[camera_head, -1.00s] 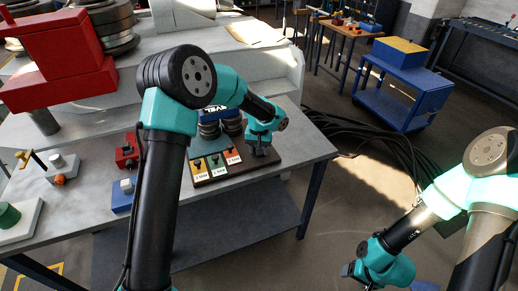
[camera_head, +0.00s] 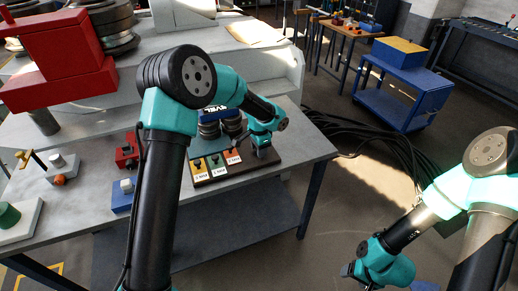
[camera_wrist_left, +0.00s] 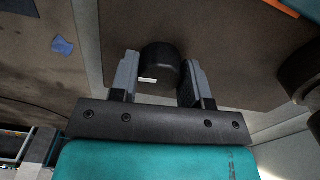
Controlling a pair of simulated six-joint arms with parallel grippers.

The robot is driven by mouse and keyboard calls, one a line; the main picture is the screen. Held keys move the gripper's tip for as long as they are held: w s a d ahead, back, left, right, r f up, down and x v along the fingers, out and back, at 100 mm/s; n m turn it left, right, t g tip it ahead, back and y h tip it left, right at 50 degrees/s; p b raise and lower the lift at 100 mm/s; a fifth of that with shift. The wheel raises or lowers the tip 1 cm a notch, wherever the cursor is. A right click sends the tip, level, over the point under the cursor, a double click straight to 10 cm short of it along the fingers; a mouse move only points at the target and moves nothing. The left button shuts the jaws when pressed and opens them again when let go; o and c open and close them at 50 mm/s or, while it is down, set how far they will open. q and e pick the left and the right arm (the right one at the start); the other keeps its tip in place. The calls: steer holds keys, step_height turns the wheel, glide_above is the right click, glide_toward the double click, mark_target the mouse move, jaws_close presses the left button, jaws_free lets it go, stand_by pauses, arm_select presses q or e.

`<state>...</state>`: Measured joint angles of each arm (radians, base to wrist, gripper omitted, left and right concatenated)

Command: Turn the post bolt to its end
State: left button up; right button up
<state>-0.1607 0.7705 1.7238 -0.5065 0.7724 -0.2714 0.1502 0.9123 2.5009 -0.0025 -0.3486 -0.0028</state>
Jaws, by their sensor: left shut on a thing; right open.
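My left gripper (camera_head: 262,149) is low over the right end of a dark base board (camera_head: 238,171). In the left wrist view, its two fingers (camera_wrist_left: 158,82) are on either side of a round black knob (camera_wrist_left: 161,62) with a small white mark, and they are shut on it. I take this knob for the post bolt's head. In the head view the wrist and gripper hide it. The bolt's lower part and its depth cannot be seen. My right gripper (camera_head: 352,270) is open and away from the bench, low at the right.
Behind are a blue lettered part and dark rollers (camera_head: 209,130). Red and blue blocks (camera_head: 123,194) stand further left. The bench's right part (camera_head: 315,150) is clear.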

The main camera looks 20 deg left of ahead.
arm_select(q)
steer(key=m, duration=0.5)
stand_by(0.4)
steer(key=o, duration=0.9)
step_height(320, 180, up, 18)
steer(key=shift+f, duration=0.25)
stand_by(0.4)
